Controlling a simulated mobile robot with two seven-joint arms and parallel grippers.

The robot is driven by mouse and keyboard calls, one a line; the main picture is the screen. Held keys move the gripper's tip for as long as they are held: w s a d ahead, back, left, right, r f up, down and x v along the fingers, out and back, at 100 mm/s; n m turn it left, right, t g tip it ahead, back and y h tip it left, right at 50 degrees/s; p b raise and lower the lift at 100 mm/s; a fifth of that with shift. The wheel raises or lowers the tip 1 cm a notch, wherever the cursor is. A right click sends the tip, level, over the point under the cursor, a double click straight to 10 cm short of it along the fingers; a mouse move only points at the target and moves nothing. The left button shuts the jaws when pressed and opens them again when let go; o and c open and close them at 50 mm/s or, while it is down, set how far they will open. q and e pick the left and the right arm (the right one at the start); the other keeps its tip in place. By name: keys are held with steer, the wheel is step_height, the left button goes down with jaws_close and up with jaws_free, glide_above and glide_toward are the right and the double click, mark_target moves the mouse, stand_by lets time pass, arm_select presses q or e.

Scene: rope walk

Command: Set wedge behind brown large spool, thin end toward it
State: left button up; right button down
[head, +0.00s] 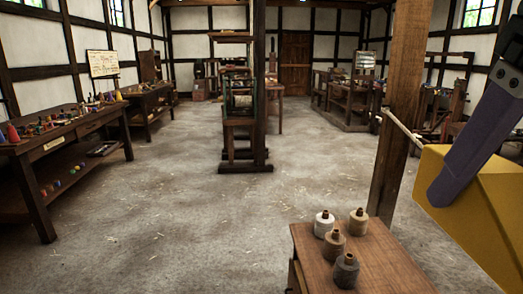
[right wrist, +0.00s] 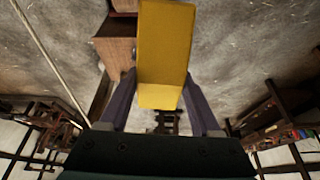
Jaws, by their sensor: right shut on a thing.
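A yellow wedge (head: 478,222) is in the air at the right edge of the head view. My right gripper (head: 442,194) is shut on it, with one purple finger showing against its side. In the right wrist view the wedge (right wrist: 166,45) sits between both fingers of the right gripper (right wrist: 160,88) and sticks out well past them. I cannot make out a large brown spool in either view. My left gripper is not in view.
A wooden table (head: 385,268) at the front right bears several small twine spools (head: 333,245). A wooden post (head: 398,110) rises behind it. A long workbench (head: 60,150) with colourful items stands at the left. The floor (head: 180,225) between is clear.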

step_height(320, 180, up, 41)
steer(key=p, duration=3.7)
steer(key=shift+s+d, duration=0.2)
steer(key=shift+s, duration=0.05)
